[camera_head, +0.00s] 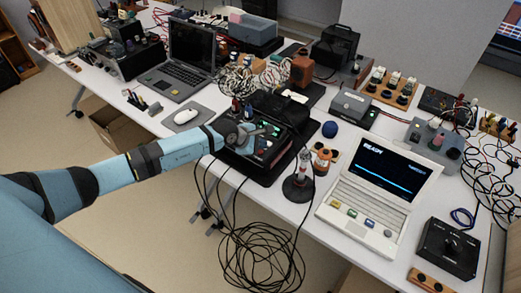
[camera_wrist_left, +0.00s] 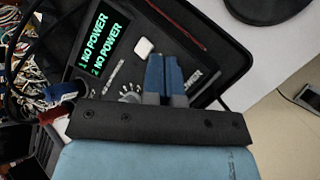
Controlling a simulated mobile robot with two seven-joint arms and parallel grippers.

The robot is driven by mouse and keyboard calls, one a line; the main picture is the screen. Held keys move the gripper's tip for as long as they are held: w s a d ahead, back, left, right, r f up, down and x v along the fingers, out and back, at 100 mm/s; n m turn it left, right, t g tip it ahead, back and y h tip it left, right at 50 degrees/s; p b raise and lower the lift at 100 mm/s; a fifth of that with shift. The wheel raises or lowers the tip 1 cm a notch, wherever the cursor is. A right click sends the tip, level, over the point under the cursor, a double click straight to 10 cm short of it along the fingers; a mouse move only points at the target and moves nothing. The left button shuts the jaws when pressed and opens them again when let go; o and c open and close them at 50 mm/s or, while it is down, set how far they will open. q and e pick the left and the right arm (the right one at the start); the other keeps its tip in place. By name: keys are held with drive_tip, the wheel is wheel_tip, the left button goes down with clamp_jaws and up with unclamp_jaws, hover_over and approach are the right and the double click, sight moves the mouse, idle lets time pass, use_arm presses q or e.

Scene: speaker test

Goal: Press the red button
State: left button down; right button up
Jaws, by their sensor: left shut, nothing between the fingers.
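A black test device (camera_head: 252,171) in an open case sits near the table's front edge. In the left wrist view its green-on-black screen (camera_wrist_left: 104,42) reads "1 NO POWER" and "2 NO POWER", beside a small white square button (camera_wrist_left: 144,47). I cannot pick out a red button in either view; the gripper covers part of the panel. My left gripper (camera_head: 266,130) is over the device, its fingers shut and empty. In the left wrist view the blue fingertips (camera_wrist_left: 164,62) are together just beside the white button; I cannot tell whether they touch the panel. My right gripper is not in view.
Black cables (camera_head: 258,258) hang off the table's front edge. A microphone-like stand (camera_head: 299,186) and a white laptop (camera_head: 378,190) stand right of the device. A white mouse (camera_head: 186,116) and a dark laptop (camera_head: 187,65) are to the left. Tangled wires (camera_head: 245,80) lie behind.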

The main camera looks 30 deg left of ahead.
sight(260, 153)
use_arm(q)
wheel_tip(260, 153, up, 6)
drive_tip(key=p, duration=0.3)
drive_tip(key=shift+p, duration=0.35)
idle(0.5)
